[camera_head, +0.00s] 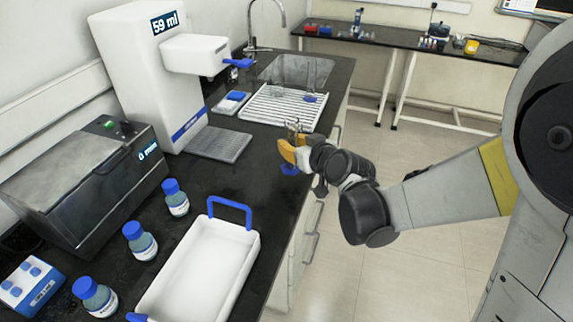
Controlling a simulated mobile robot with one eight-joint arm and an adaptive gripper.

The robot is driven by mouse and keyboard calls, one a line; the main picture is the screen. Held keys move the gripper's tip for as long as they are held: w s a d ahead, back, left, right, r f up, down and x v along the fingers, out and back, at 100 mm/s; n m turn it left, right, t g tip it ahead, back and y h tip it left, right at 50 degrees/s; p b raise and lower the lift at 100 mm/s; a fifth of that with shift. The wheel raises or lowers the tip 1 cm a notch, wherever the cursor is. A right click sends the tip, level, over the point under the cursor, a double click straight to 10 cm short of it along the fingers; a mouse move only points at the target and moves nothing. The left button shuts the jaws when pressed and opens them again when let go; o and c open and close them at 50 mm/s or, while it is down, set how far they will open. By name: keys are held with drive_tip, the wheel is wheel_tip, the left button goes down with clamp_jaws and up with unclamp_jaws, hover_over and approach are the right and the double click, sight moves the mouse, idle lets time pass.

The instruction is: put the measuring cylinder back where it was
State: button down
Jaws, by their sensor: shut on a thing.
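My gripper (291,151), with orange fingers, is above the right edge of the black counter (262,190), in the middle of the head camera view. It is shut on the measuring cylinder (289,170). The cylinder's blue base shows just below the fingers, and what looks like its clear upper part shows above them. It appears roughly upright. The fingers hide its middle. I cannot tell whether the base touches the counter or is held above it.
A white dispenser (135,75) reading 59 ml stands at the back left, with a grey drain plate. A ribbed white drying rack (275,107) lies before the sink. A white tray (240,262) with blue handles, several blue-capped bottles (175,198) and a grey box (85,180) fill the front.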

sight(286, 166)
drive_tip(key=shift+w+a+f, duration=0.1)
drive_tip(key=shift+a+f, duration=0.45)
drive_tip(key=shift+a, duration=0.3)
drive_tip(key=shift+f+b, duration=1.25)
drive_tip(key=shift+f, duration=0.7)
drive_tip(key=shift+f, duration=0.15)
drive_tip(key=c, duration=1.2)
unclamp_jaws()
drive_tip(key=shift+o, duration=0.2)
